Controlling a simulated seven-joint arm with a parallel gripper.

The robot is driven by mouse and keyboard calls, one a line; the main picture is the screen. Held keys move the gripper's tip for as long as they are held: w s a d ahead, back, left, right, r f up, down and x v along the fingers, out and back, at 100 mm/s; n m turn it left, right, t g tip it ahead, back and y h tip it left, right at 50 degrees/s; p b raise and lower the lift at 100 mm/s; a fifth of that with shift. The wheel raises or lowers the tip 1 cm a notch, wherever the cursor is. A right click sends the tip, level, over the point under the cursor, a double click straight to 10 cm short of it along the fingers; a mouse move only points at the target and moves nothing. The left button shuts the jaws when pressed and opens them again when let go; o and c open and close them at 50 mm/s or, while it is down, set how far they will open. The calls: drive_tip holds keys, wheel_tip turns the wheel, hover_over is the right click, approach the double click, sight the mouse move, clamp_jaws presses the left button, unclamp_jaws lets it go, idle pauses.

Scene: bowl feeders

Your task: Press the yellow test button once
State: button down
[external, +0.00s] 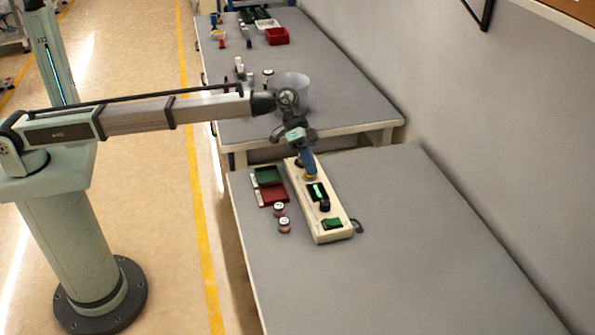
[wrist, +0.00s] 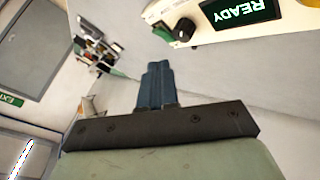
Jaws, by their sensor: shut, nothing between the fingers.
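The cream control box (external: 334,236) stands on the near grey table in the external view. The yellow button (external: 310,178) shows as a yellow patch at its far part, directly below my gripper's tip and partly hidden by it. My gripper (external: 309,171) has blue fingers, shut and empty, pointing down at the button. I cannot tell whether the tip touches it. In the wrist view the shut fingers (wrist: 158,68) stand in the middle, and part of the box (wrist: 285,24) shows at the top right with a green READY display (wrist: 240,10).
The table's near right is clear.

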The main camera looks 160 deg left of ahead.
drive_tip(key=s+a+r, duration=0.2)
drive_tip(key=s+a, duration=0.1)
drive_tip(key=s, duration=0.7)
drive_tip(key=shift+s, duration=0.35)
drive_tip(key=shift+f, duration=0.1)
drive_tip(key=shift+f, duration=4.3)
drive_tip(key=shift+f, duration=0.2)
drive_tip(key=shift+f, duration=0.2)
drive_tip(key=shift+f, duration=0.55)
drive_tip(key=shift+r, duration=0.95)
